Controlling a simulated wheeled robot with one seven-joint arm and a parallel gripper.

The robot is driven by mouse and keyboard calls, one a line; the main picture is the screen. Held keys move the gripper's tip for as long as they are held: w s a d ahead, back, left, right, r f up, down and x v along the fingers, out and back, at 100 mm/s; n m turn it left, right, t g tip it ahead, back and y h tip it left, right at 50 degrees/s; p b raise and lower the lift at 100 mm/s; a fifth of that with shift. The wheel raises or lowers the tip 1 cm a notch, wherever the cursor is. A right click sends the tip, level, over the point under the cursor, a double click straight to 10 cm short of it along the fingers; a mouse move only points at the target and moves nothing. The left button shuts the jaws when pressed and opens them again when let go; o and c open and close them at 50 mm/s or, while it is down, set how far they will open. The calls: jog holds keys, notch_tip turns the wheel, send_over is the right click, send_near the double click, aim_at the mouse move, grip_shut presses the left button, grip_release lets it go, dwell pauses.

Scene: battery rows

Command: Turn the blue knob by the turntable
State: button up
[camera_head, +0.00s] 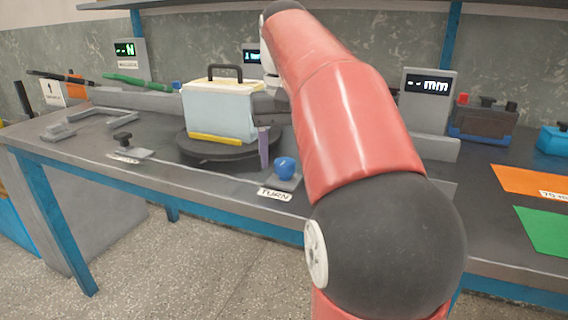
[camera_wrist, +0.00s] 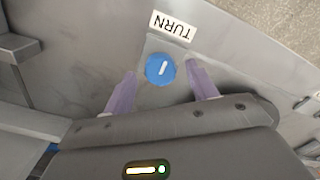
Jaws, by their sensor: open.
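The blue knob (camera_head: 285,168) sits on a small grey base behind the TURN label (camera_head: 275,194), at the front right of the turntable (camera_head: 203,153). It also shows in the wrist view (camera_wrist: 154,75), with a white line on its top. My gripper (camera_wrist: 162,68) is open, its two purple fingers apart, one to either side of the knob in that view. In the head view one purple finger (camera_head: 264,148) shows just left of the knob; my arm hides part of the gripper. A pale blue battery (camera_head: 215,110) with a dark handle stands on the turntable.
A grey display unit (camera_head: 428,100) and a dark battery (camera_head: 482,120) are at the right. Orange (camera_head: 530,182) and green (camera_head: 545,228) mats lie at the right front.

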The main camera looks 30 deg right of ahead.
jog(key=shift+f, duration=0.65)
jog(key=c, duration=1)
jog(key=shift+m, duration=0.3)
